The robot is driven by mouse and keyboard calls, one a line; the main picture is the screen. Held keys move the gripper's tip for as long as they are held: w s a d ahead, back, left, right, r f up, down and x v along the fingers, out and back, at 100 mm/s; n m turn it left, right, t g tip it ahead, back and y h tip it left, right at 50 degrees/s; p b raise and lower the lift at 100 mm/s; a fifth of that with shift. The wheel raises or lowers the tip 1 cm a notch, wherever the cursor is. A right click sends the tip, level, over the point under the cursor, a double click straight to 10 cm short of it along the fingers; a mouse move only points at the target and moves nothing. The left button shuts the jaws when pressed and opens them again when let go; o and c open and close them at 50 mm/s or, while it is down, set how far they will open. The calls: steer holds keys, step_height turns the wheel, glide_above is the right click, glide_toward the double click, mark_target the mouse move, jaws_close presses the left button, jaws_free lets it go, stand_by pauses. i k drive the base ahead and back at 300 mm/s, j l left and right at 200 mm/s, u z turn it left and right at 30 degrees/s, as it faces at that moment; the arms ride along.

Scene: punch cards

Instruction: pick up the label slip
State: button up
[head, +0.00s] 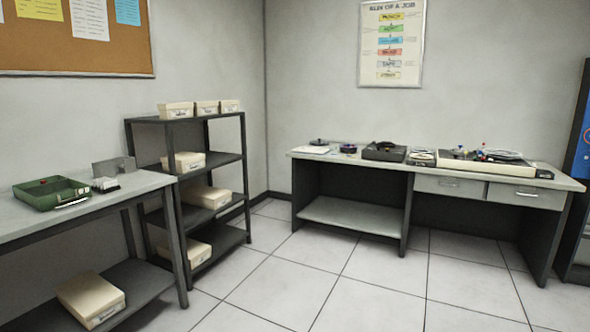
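I cannot make out a label slip for certain in the head view. A flat white paper (311,150) lies at the left end of the long desk, but it is too small to tell what it is. White cards (105,184) stand in a small dark holder on the left table, next to a green tray (50,193). My gripper is not in view.
The left table (130,189) has a lower shelf with a box (90,299). A dark shelf rack (221,157) with several boxes stands in the corner. The long desk (440,174) along the back wall holds devices and small items. The tiled floor (350,275) between is clear.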

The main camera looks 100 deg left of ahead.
mark_target(112, 183)
steer(key=j+u, duration=0.45)
steer(key=i+j+u, duration=0.2)
steer(key=j+u, duration=0.25)
steer(key=i+j+u, duration=0.2)
steer(key=j+u, duration=0.25)
steer(key=i+j+u, duration=0.2)
steer(key=u, duration=0.25)
steer(key=i+j+u, duration=0.3)
steer(key=u, duration=0.15)
steer(key=i+j+u, duration=0.15)
steer(key=i+u, duration=0.15)
steer(key=u, duration=0.15)
steer(key=i+u, duration=0.3)
steer(key=i+l+u, duration=0.15)
steer(key=i+u, duration=0.15)
steer(key=i, duration=0.25)
steer(key=i+l+u, duration=0.15)
steer(key=i+u, duration=0.15)
steer(key=i+l+u, duration=0.15)
steer(key=u, duration=0.25)
steer(key=i+l+u, duration=0.2)
steer(key=u, duration=0.2)
steer(key=i+l+u, duration=0.2)
steer(key=u, duration=0.2)
steer(key=i+l+u, duration=0.1)
steer(key=l+u, duration=0.5)
steer(key=u, duration=0.2)
steer(key=i, duration=0.05)
